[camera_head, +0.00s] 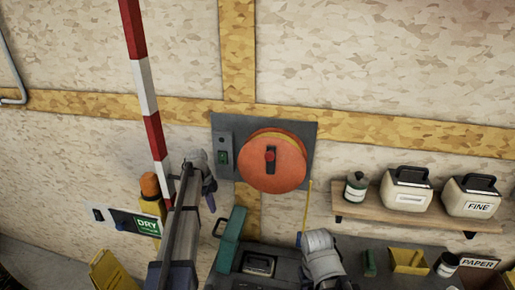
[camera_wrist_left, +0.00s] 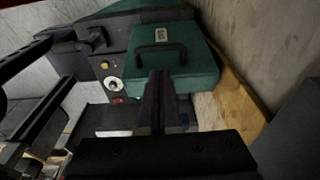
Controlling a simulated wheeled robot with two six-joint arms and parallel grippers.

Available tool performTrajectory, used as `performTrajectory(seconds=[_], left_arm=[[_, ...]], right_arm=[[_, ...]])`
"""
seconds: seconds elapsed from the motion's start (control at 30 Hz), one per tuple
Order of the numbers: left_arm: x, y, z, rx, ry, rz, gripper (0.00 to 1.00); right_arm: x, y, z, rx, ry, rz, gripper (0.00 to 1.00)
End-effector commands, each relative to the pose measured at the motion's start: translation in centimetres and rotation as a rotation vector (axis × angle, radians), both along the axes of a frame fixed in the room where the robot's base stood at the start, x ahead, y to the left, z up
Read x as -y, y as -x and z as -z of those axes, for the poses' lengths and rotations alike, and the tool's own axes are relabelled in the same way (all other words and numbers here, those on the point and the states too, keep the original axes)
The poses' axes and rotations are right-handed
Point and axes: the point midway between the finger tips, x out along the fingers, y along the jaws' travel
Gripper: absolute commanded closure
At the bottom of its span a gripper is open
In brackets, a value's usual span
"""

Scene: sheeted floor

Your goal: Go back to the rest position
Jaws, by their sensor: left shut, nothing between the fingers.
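My left gripper (camera_head: 209,196) shows in the head view at the end of my left arm, in front of the wall and left of the orange disc. Its dark purple fingers are together in the left wrist view (camera_wrist_left: 160,78), with nothing between them. Beyond the fingertips there is a green lid with a black handle (camera_wrist_left: 160,52). In the head view, a grey rounded part of what looks like my right arm shows at the bottom middle.
A grey wall panel (camera_head: 225,133) carries an orange disc (camera_head: 271,172) with a red knob. A red-and-white pole (camera_head: 146,88) stands left of my arm. A wooden shelf (camera_head: 420,217) holds containers at the right. A green machine (camera_head: 230,240) stands below the panel.

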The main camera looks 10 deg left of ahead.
Motion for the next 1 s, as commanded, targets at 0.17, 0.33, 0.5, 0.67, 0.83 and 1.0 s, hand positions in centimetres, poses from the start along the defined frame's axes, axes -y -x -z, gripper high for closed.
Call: performTrajectory(seconds=[0.17, 0.33, 0.5, 0.67, 0.83, 1.0], left_arm=[[3.5, 1.8, 1.0, -0.024, -0.017, -0.075, 1.0], [10.8, 6.2, 2.9, -0.072, -0.067, -0.285, 1.0], [17.1, 11.4, 4.6, -0.102, -0.126, -0.524, 1.0], [21.8, 16.7, 6.2, -0.105, -0.179, -0.752, 1.0], [25.3, 22.1, 7.6, -0.088, -0.219, -0.977, 1.0], [27.0, 25.7, 8.5, -0.066, -0.24, -1.143, 1.0]], right_arm=[[0.0, 0.0, 1.0, 0.0, 0.0, -0.001, 0.5], [0.0, 0.0, 2.8, 0.0, 0.001, -0.002, 0.5], [0.0, 0.0, 4.4, 0.0, 0.001, -0.004, 0.5], [0.0, 0.0, 6.0, 0.0, 0.001, -0.006, 0.5], [0.0, 0.0, 7.4, 0.0, 0.002, -0.008, 0.5], [0.0, 0.0, 8.3, 0.0, 0.002, -0.009, 0.5]])
